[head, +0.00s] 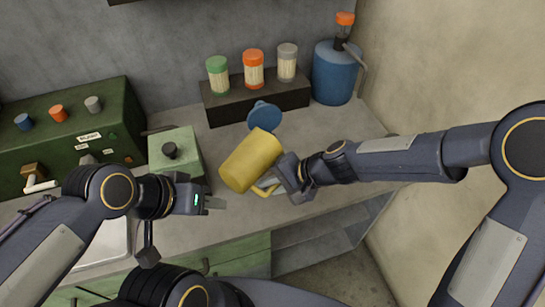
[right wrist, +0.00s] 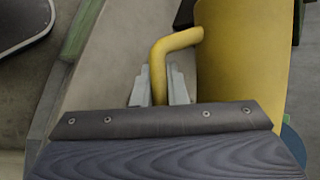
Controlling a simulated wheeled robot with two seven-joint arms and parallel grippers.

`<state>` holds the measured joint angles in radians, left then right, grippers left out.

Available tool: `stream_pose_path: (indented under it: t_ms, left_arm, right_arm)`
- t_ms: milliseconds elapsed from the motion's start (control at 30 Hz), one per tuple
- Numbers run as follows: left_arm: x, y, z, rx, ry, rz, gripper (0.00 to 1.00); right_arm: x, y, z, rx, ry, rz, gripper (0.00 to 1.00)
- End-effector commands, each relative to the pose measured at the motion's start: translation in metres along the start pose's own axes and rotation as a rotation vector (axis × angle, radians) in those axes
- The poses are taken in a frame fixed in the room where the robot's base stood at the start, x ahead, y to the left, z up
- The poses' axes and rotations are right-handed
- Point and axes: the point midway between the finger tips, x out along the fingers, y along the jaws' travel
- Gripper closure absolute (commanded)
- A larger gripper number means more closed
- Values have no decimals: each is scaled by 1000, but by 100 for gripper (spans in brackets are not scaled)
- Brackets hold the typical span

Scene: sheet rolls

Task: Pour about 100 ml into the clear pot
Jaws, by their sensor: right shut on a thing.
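A yellow jug (head: 252,160) is held above the counter, its body slanted in the head view. My right gripper (head: 270,184) is shut on the jug's handle (right wrist: 160,65), with a finger on each side of it in the right wrist view. My left gripper (head: 215,202) is left of and below the jug, apart from it; its finger gap does not show clearly. I cannot make out a clear pot; the jug hides part of the counter. Any liquid inside the jug is not visible.
A blue round-topped object (head: 264,116) is just behind the jug. Several capped jars stand on a dark block (head: 255,101). A blue canister (head: 336,74) is at the back right. A green box with a black knob (head: 174,152) and a larger green panel (head: 75,135) are left.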

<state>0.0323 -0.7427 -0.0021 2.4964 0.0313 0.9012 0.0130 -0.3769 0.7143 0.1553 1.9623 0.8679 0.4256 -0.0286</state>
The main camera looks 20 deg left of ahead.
Motion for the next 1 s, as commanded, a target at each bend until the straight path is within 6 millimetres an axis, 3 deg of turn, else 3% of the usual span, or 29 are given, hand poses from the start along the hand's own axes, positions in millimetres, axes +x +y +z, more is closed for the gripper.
stream_pose_path:
  t_ms: [333,433,467,567,1000]
  left_arm:
    - [0,0,0,0,0,0,64]
    - [7,-3,3,0,0,0,64]
    - [-3,2,-1,0,-1,0,64]
    - [-5,2,-3,0,1,0,64]
    - [-4,2,-2,0,0,0,64]
  right_arm:
    - [-1,-2,1,9,-14,-8,100]
    - [9,9,-1,-92,93,41,100]
    - [1,1,1,-126,132,57,100]
    - [0,3,-4,-173,198,82,100]
    - [0,4,-5,-167,195,80,100]
